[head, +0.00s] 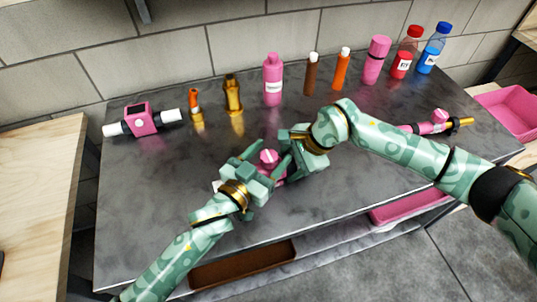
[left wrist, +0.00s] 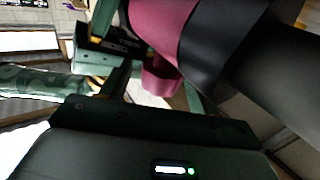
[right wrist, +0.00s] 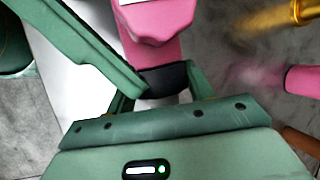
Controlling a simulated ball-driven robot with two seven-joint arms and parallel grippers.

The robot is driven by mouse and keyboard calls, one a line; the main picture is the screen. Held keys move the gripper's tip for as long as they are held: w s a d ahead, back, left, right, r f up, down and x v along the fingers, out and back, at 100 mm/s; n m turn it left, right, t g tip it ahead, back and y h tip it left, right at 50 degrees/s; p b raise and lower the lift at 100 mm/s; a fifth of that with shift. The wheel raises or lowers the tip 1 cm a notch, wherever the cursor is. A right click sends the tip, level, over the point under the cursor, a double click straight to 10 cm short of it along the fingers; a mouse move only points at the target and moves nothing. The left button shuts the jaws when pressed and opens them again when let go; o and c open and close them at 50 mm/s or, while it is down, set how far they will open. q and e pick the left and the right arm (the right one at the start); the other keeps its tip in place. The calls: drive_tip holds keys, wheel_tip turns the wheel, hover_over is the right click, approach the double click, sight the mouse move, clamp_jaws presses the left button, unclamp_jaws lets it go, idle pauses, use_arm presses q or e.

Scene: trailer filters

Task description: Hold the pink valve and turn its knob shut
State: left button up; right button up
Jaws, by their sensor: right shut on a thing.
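The pink valve (head: 268,157) is at the middle of the dark table, between my two grippers and partly hidden by them. Its pink body also shows in the right wrist view (right wrist: 158,22), with a black collar (right wrist: 165,80) between the fingers. My right gripper (head: 291,146) is shut on the valve at this collar. My left gripper (head: 264,162) is open, its fingers spread on either side of the valve's pink knob. In the left wrist view a pink part (left wrist: 161,80) sits between the fingers, with the large pink body (left wrist: 160,25) close behind. Finger contact there is unclear.
A pink device with white ends (head: 140,119) lies at the left. Several fittings and bottles, including a pink bottle (head: 273,82), stand along the back. A pink and gold fitting (head: 437,123) lies at the right, near a pink bin (head: 505,108). The table's left front is clear.

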use_arm(q)
drive_tip(key=v, duration=1.2)
use_arm(e)
drive_tip(key=o, duration=1.3)
drive_tip(key=shift+c, duration=0.2)
drive_tip(key=shift+r, duration=0.1)
